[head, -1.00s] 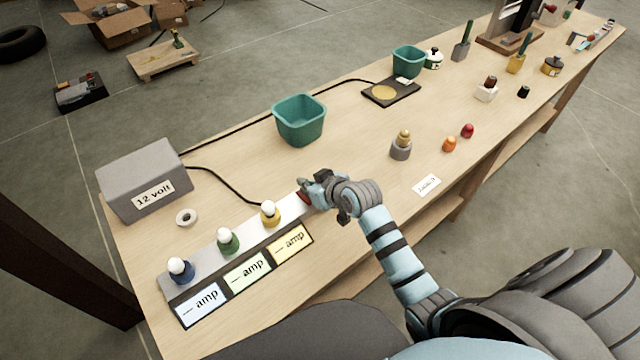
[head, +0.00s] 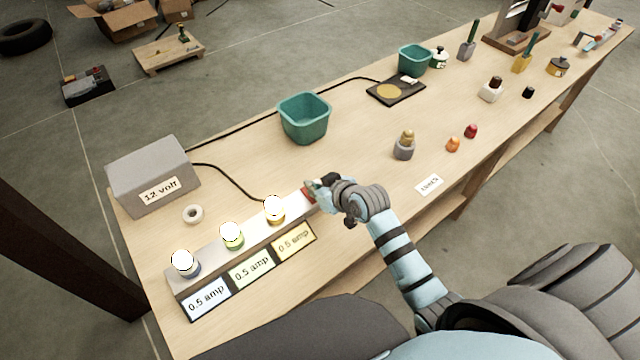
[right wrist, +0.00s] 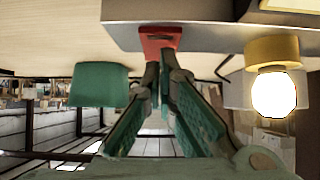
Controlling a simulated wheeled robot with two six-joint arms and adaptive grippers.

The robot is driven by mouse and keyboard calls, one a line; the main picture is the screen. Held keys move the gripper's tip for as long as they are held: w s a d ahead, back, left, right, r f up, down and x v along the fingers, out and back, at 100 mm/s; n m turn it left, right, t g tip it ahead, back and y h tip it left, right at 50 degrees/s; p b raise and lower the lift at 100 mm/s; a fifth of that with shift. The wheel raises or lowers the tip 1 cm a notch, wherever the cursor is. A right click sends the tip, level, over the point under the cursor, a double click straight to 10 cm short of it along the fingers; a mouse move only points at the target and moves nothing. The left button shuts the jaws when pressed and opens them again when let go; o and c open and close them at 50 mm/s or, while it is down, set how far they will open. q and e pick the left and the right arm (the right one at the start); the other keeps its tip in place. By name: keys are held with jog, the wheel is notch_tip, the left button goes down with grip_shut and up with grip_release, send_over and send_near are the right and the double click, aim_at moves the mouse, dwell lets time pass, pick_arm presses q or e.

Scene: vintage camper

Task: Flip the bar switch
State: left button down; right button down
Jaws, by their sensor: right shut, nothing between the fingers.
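The bar (head: 252,241) is a long grey strip on the bench with three round bulbs on coloured bases: blue (head: 186,264), green (head: 232,236) and yellow (head: 274,210). All three bulbs glow white. The red switch (head: 308,196) is at the bar's right end, partly hidden by my right gripper (head: 313,188). In the right wrist view the red switch (right wrist: 160,38) is just beyond the fingertips (right wrist: 163,58), which are shut, empty, and seem to touch it. The cards in front read "0.5 amp" (head: 252,270). My left gripper is not in view.
A grey "12 volt" box (head: 152,176) stands at the bench's left end, wired to the bar. A teal bin (head: 304,118) stands behind the bar. Several small items lie to the right.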

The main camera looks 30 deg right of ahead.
jog(key=r+p, duration=0.4)
jog(key=r, duration=0.1)
jog(key=shift+s+d+p, duration=0.1)
jog(key=shift+s+p, duration=0.2)
jog(key=b+v, duration=0.1)
jog(key=v, duration=0.8)
jog(key=shift+s+f, duration=0.2)
jog(key=shift+s, duration=0.1)
